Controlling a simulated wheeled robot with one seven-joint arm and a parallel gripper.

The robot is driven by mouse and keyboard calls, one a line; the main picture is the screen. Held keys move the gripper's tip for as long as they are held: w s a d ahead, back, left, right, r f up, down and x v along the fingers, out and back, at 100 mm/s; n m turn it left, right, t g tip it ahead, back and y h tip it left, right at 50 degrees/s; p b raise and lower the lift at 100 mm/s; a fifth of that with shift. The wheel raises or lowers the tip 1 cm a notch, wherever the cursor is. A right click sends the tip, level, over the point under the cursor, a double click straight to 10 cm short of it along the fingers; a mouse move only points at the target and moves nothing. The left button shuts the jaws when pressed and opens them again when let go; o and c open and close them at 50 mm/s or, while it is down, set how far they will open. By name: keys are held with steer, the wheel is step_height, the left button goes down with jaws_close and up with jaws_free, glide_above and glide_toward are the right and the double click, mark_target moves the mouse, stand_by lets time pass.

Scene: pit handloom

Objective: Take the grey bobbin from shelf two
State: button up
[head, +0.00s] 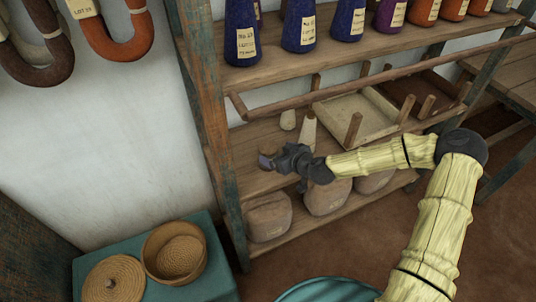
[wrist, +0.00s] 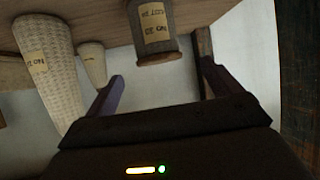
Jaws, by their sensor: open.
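The grey bobbin (wrist: 155,32) shows in the wrist view, whose picture is upside down. It is a dark grey spool with a yellowish label and a flanged end, standing on a wooden shelf board (wrist: 105,12). My gripper (wrist: 162,70) is open, with one finger to each side of the bobbin in the picture. I cannot tell whether either finger touches it. In the head view my gripper (head: 266,161) is over the middle shelf (head: 238,172), towards its left end. I cannot make out the bobbin there; the gripper may hide it.
A cream cone (head: 308,132) and a smaller pale one (head: 288,119) stand close by on that shelf; a shallow tray (head: 368,113) is further right. Sacks (head: 268,216) sit below. A wooden post (head: 212,120) bounds the left.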

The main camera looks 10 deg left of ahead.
mark_target(269, 148)
steer(key=shift+x, duration=0.85)
steer(key=shift+p+x, duration=0.95)
steer(key=shift+x, duration=1.6)
steer(key=shift+w+r, duration=0.1)
steer(key=shift+r, duration=0.05)
steer(key=shift+c, duration=0.2)
steer(key=c, duration=1.1)
